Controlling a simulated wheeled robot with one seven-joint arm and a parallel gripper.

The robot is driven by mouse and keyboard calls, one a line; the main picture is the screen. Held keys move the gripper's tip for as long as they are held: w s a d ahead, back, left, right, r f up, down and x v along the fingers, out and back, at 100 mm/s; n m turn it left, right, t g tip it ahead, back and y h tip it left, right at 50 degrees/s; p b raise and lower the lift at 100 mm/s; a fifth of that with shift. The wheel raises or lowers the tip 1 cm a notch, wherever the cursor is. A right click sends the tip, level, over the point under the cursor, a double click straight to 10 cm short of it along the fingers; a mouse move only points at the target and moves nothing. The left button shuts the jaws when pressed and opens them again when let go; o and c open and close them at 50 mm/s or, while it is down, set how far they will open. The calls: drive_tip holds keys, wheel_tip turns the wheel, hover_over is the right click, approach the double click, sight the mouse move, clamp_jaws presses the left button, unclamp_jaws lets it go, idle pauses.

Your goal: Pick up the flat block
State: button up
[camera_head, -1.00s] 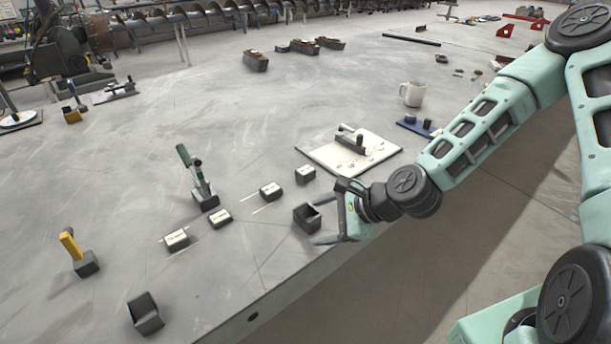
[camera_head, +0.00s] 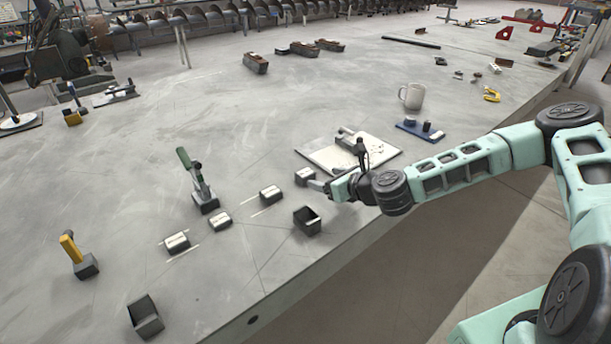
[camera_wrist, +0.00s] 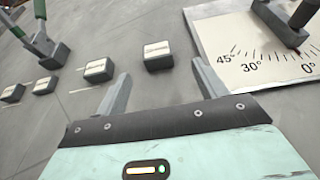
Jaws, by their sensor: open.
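Several small dark blocks with white labelled tops lie in a row on the grey table; I cannot read the labels, so I cannot tell which is the flat block. The nearest block (camera_head: 305,176) to my gripper (camera_head: 320,187) lies just beyond its fingertips. In the wrist view this block (camera_wrist: 158,55) sits ahead of the gap between the fingers, apart from them. My gripper (camera_wrist: 160,76) is open and empty, low over the table. The other blocks are the second (camera_head: 270,194), third (camera_head: 220,219) and fourth (camera_head: 176,241), further left.
A white angle-marked plate (camera_head: 378,155) with a dark-barred fixture lies right beside the nearest block. An open dark box (camera_head: 307,221) stands near the table's front edge, another (camera_head: 145,315) at the lower left. A green-handled clamp (camera_head: 203,190) stands behind the row. A mug (camera_head: 412,95) is farther back.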

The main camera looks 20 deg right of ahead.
sight(308, 174)
drive_tip(key=p+x, duration=0.1)
drive_tip(key=x, duration=0.7)
drive_tip(key=shift+s+a+f, duration=0.1)
drive_tip(key=shift+a+f, duration=0.05)
drive_tip(key=shift+a, duration=0.05)
drive_tip(key=c, duration=1.3)
drive_tip(key=shift+c, duration=0.5)
